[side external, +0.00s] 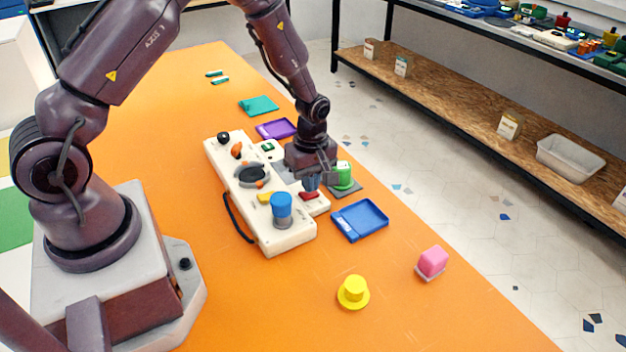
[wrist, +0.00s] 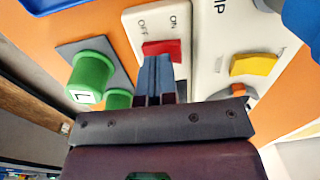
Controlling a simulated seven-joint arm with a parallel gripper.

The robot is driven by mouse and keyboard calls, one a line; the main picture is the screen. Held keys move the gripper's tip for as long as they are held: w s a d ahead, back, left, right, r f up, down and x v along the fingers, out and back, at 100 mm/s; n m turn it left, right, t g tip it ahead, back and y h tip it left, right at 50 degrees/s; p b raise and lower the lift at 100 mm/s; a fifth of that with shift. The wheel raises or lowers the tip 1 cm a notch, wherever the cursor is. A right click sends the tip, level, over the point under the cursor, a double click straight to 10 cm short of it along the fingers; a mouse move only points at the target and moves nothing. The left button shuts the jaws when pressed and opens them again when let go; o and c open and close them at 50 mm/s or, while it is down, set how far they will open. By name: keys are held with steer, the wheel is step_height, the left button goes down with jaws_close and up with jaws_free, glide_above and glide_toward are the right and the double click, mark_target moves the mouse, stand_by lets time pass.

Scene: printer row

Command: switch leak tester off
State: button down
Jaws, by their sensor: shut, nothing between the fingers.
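A small cream switch box (wrist: 140,15) with a red rocker switch (wrist: 162,47) shows in the wrist view, with OFF printed beside the rocker's left part and ON beside its right part. In the side view the red rocker (side external: 308,195) is just under my gripper (side external: 311,187). No leak tester name is readable. My gripper is shut and empty, pointing down. In the wrist view its fingertips (wrist: 157,60) overlap the rocker's lower edge; I cannot tell whether they touch it. Which side of the rocker is pressed is unclear.
A larger cream panel (side external: 290,241) with a blue knob (side external: 281,204), a yellow switch (wrist: 254,64) and other controls stands alongside. A green piece (wrist: 90,75) sits on a grey plate close by. A blue tray (side external: 360,220), yellow piece (side external: 353,292) and pink cube (side external: 432,262) lie nearer.

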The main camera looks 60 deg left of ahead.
step_height(320, 180, up, 14)
steer(key=w, duration=0.2)
steer(key=shift+w, duration=0.25)
steer(key=shift+f, duration=0.1)
stand_by(0.3)
steer(key=s+d+r+m+t, duration=0.3)
steer(key=s+r+m, duration=0.5)
steer(key=s+m, duration=0.1)
steer(key=s+d+r+m+t, duration=0.3)
steer(key=s+r+m, duration=0.6)
steer(key=s, duration=0.2)
steer(key=shift+s, duration=0.4)
